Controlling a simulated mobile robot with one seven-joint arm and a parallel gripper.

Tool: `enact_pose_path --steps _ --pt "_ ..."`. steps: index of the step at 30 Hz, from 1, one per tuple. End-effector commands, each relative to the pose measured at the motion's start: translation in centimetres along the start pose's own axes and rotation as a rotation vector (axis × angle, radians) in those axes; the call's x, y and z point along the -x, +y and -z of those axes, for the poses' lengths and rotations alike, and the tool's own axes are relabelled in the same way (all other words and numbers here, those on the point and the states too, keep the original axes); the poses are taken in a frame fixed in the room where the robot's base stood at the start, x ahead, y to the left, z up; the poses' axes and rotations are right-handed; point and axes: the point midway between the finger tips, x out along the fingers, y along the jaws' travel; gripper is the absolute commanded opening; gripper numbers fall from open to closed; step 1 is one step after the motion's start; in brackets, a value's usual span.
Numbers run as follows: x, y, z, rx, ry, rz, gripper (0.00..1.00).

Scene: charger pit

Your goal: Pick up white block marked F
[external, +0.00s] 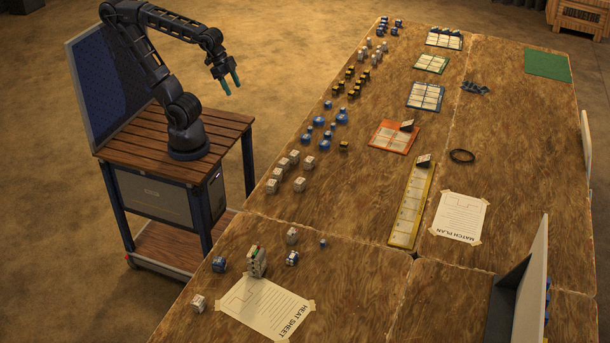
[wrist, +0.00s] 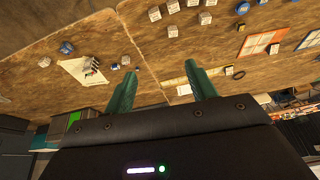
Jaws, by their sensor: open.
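Several white blocks stand on the wooden table. A cluster of them (external: 283,163) is near the table's left edge in the external view, with one (external: 299,184) at its front. Single white blocks (external: 292,236) and (external: 198,303) stand nearer the heat sheet. The wrist view shows white blocks (wrist: 172,31) at the top and one (wrist: 44,62) at the left. The marks are too small to read, so I cannot tell which is F. My gripper (external: 232,85) is open and empty, in the air left of the table; its green fingers (wrist: 160,67) show in the wrist view.
Blue pieces (external: 311,141) and yellow-black blocks (external: 353,92) stand beyond the white cluster. A grey stack (external: 257,262) stands by the heat sheet (external: 265,308). An orange tray (external: 393,138) and a yellow strip (external: 411,207) lie farther right. Bare table lies between cluster and strip.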

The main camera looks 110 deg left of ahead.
Motion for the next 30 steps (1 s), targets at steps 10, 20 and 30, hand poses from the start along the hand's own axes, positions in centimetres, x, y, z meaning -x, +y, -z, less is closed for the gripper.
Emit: enact_pose_path --steps 10,20,30 --pt "-3.0 5.5 8.6 -0.249 -0.020 -0.034 0.56" --pt "-7.4 13.1 15.3 -0.485 -0.026 -0.088 0.56" --pt "-13.4 23.1 19.7 -0.720 -0.028 -0.166 0.56"
